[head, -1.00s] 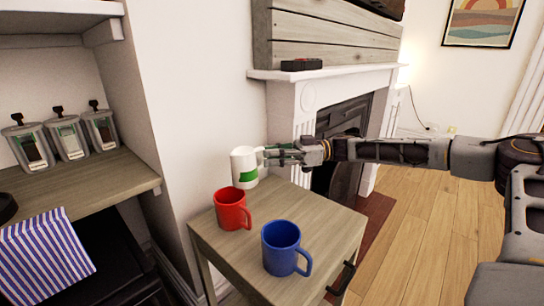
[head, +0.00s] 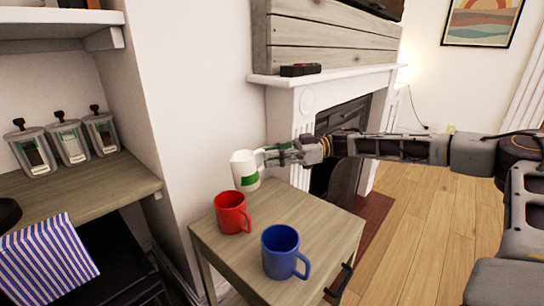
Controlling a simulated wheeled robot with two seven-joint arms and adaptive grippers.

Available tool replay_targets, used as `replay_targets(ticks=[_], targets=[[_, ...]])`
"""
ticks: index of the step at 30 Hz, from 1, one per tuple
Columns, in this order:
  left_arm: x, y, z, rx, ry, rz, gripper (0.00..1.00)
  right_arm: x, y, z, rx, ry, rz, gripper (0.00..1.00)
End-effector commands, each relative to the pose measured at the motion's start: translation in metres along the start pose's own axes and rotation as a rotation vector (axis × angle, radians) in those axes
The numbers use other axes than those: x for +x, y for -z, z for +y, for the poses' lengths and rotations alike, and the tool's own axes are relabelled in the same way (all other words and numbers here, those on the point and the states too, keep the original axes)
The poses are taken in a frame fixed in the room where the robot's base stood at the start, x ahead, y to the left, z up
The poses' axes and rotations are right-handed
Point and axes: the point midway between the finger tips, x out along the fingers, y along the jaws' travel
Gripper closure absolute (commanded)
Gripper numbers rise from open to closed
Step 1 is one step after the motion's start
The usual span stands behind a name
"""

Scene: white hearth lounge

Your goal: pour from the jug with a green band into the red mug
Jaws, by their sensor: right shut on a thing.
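The white jug with a green band (head: 244,170) is in my right gripper (head: 275,156), which is shut on it. The jug is held above the back of the small table, up and slightly right of the red mug, and is tilted a little. The red mug (head: 231,213) stands upright on the table with its handle to the right. The inside of the jug and any liquid in it are hidden. My left gripper is not in view.
A blue mug (head: 281,251) stands on the small wooden table (head: 325,222) in front of the red mug. Several glass jars (head: 70,142) stand on a shelf at left, above a striped cloth (head: 45,262). A fireplace mantel (head: 345,75) is behind my right arm.

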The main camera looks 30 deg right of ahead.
Motion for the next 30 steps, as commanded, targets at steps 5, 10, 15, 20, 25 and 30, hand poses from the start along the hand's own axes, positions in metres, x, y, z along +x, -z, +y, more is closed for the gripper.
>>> replay_targets(ticks=[5, 10, 15, 20, 25, 30], targets=[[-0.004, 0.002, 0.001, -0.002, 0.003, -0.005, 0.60, -0.001, 0.004, 0.001, -0.010, 0.000, -0.013, 1.00], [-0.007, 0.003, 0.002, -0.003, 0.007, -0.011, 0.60, -0.001, 0.006, 0.001, -0.019, 0.000, -0.027, 1.00], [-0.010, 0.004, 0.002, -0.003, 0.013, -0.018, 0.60, -0.002, 0.008, 0.001, -0.027, 0.000, -0.040, 1.00], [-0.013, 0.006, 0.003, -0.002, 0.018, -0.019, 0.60, -0.002, 0.009, 0.002, -0.036, 0.000, -0.053, 1.00], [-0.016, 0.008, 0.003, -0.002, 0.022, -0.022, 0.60, -0.003, 0.011, 0.002, -0.044, 0.000, -0.065, 1.00], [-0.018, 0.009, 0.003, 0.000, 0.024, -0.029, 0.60, -0.003, 0.011, 0.002, -0.049, 0.001, -0.073, 1.00]])
